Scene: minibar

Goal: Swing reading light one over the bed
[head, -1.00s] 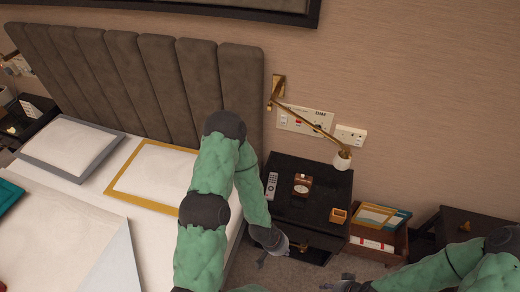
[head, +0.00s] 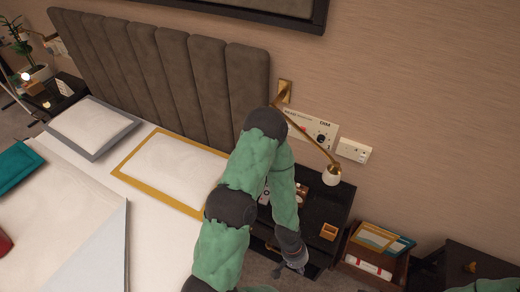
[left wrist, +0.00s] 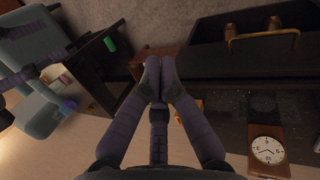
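The reading light on the right of the headboard has a brass wall mount (head: 285,90), a thin brass arm (head: 312,148) and a small white shade (head: 331,175). It slants down to the right, with its shade over the black nightstand (head: 328,205), not over the bed (head: 95,190). My left elbow overlaps the arm near the mount. My left gripper (head: 291,265) is low at the nightstand's front, well below the light. In the left wrist view its fingertips (left wrist: 159,78) are together with nothing visible between them.
A wooden clock (left wrist: 268,152) and a small wooden box (head: 329,232) stand on the nightstand. A crate (head: 370,262) with frames is to its right. A wall panel (head: 312,130) and socket (head: 354,150) sit behind the light. The tall headboard (head: 190,85) borders the left.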

